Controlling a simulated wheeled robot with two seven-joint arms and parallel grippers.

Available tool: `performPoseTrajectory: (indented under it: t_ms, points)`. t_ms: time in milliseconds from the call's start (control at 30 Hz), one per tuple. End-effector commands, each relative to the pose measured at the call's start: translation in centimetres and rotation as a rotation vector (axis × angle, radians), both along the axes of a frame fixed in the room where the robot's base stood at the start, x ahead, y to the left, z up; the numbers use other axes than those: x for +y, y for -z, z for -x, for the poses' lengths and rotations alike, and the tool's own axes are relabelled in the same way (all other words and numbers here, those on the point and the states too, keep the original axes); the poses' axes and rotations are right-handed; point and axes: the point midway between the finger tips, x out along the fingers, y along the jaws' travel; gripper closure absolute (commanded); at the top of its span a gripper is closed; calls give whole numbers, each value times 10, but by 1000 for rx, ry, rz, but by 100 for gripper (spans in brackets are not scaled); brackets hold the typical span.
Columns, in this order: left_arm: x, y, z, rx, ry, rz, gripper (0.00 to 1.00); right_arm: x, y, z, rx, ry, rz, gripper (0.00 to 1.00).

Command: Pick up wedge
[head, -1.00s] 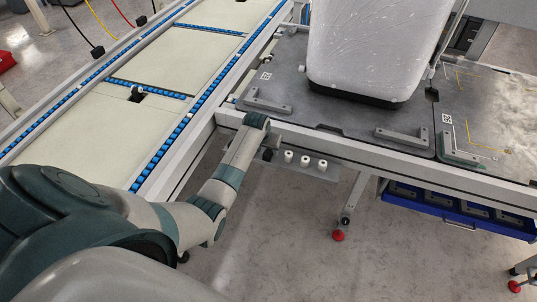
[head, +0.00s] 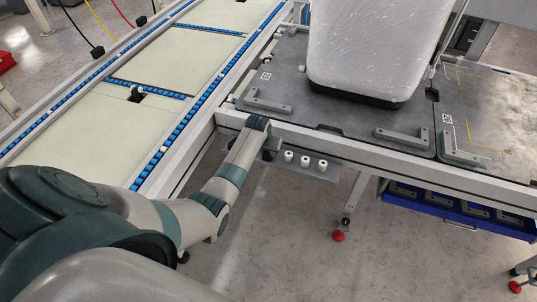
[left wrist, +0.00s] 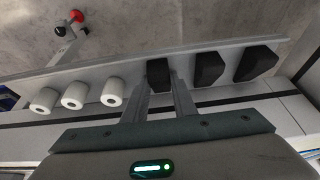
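In the left wrist view, a row of black wedges sits on a narrow grey shelf. The leftmost wedge (left wrist: 158,74) lies between the fingertips of my left gripper (left wrist: 160,82). One finger is on each side of it, with little or no visible gap; I cannot tell whether they press on it. The middle wedge (left wrist: 207,69) and the right wedge (left wrist: 255,63) stand free to the right. In the head view my left gripper (head: 267,150) is at the shelf below the table edge, largely hidden by my wrist. My right gripper is not in view.
Several white rollers, one here (left wrist: 73,95), stand on the same shelf (head: 318,170) left of the wedges in the wrist view. Above the shelf is the grey worktable (head: 310,135) with a wrapped pale block (head: 375,45). A conveyor (head: 175,60) runs along the left.

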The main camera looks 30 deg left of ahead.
Motion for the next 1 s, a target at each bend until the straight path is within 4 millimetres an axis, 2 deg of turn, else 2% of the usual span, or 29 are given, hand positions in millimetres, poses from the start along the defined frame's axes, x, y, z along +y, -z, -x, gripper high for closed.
performPoseTrajectory:
  t_ms: [333, 533, 767, 1000]
  points:
    - [0, -2, 0, -1, 0, 0, 98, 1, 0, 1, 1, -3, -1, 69]
    - [0, -18, -1, -3, 0, -1, 98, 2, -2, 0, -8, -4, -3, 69]
    - [1, -56, -1, -5, 1, -2, 98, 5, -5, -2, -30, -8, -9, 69]
    - [0, -111, -2, -6, 0, -1, 98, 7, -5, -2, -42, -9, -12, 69]
